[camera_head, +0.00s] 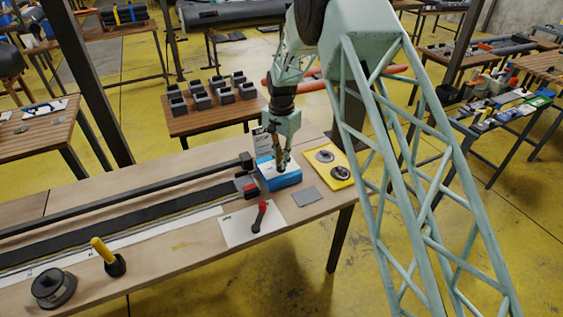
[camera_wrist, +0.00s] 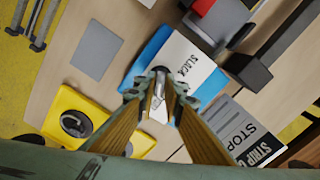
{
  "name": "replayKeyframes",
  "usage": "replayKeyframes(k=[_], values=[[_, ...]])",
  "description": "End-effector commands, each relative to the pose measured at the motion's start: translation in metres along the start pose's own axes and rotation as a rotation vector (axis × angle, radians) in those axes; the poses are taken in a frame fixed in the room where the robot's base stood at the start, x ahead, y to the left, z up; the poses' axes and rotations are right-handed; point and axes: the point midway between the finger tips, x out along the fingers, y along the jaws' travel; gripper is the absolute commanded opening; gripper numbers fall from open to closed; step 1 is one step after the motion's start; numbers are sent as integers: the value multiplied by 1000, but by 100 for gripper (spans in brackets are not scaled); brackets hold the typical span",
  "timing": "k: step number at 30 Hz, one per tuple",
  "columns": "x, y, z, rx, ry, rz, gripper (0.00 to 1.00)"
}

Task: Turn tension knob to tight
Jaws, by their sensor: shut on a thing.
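The tension knob (camera_wrist: 159,80) shows as a small grey and white piece on the top of a blue box (camera_head: 284,183). In the wrist view, the blue box (camera_wrist: 148,58) has a white label panel (camera_wrist: 186,52) reading "SLACK". My gripper (camera_head: 282,165) points down onto the box from above. In the wrist view, the fingers of my gripper (camera_wrist: 160,90) close on the knob from both sides. The fingers hide much of the knob and any "tight" mark. I cannot tell exactly which way the knob points.
A yellow tray (camera_head: 340,184) with round dark parts and a grey square plate (camera_head: 307,196) lie close right of the box. A red-handled lever (camera_head: 260,215) lies on a white sheet in front. A "STOP" card (camera_wrist: 243,127) stands behind. A long dark belt (camera_head: 130,215) runs left.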

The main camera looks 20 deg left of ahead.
Motion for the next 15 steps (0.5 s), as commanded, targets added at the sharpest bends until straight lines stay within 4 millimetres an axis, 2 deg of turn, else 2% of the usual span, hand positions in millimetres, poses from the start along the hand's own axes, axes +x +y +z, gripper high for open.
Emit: replayKeyframes(k=[9,10,14,15], values=[[-1,0,0,2,1,-1,0],[-1,0,0,2,1,-1,11],[-1,0,0,2,0,-1,22],[0,0,0,1,0,-1,23]])
